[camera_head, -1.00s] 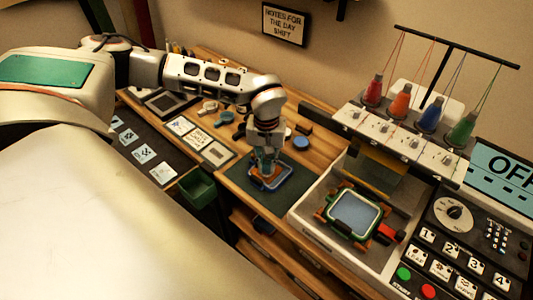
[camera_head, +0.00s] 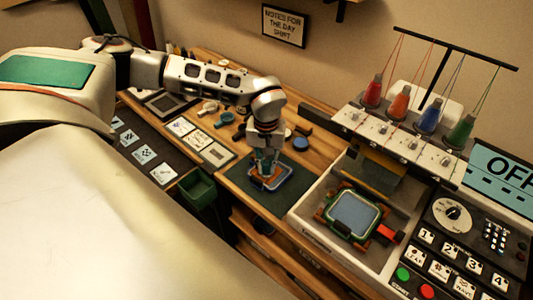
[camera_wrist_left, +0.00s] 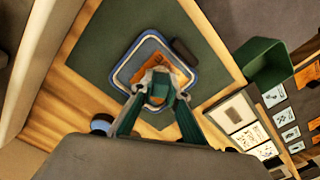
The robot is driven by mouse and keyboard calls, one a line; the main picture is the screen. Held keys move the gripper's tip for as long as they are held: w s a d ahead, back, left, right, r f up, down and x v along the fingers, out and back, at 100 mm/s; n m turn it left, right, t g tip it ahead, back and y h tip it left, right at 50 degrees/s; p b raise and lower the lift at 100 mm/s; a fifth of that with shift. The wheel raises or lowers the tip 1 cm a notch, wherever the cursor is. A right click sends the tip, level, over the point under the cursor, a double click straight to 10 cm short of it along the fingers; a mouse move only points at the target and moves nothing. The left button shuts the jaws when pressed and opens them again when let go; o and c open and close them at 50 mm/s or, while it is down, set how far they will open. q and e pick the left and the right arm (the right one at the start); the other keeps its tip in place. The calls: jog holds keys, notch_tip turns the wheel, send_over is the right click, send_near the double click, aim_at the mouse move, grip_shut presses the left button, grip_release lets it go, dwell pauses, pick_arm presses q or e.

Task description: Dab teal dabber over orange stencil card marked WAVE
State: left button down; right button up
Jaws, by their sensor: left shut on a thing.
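My left gripper (camera_head: 267,168) points down over the dark green mat and is shut on the teal dabber, which is mostly hidden between the fingers. In the left wrist view the gripper (camera_wrist_left: 159,88) covers part of the orange stencil card (camera_wrist_left: 151,48). The card lies inside a blue-and-white rounded frame (camera_wrist_left: 126,52) on the mat. In the head view the orange card (camera_head: 256,184) shows beside and below the fingertips. I cannot tell whether the dabber touches the card, and the marking on it is not readable. My right gripper is not in view.
The dark green mat (camera_head: 238,184) has free room around the frame. A green bin (camera_head: 199,188) hangs at the table's front edge. A blue round lid (camera_head: 300,144) lies behind the mat. The embroidery machine with a green hoop (camera_head: 328,214) stands to the right.

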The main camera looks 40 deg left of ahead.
pick_arm(q)
jog(key=shift+s, duration=0.15)
notch_tip(320, 180, up, 2)
jog(key=shift+r+p, duration=0.2)
jog(key=shift+p, duration=1)
jog(key=shift+r, duration=2.25)
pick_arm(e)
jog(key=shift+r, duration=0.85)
pick_arm(q)
jog(key=shift+w+d+f+b, duration=0.15)
jog(key=shift+f+b, duration=0.2)
jog(key=shift+f, duration=0.2)
jog(key=shift+w+d+f+b, duration=0.1)
jog(key=shift+f+b, duration=0.25)
jog(key=shift+f, duration=0.15)
jog(key=f, duration=0.1)
jog(key=f+b, duration=0.1)
jog(key=shift+w+d+f, duration=0.15)
jog(key=shift+d+f, duration=0.1)
jog(key=shift+f, duration=0.05)
jog(key=shift+d+f, duration=0.15)
jog(key=shift+f, duration=0.35)
jog(key=shift+w+f, duration=0.1)
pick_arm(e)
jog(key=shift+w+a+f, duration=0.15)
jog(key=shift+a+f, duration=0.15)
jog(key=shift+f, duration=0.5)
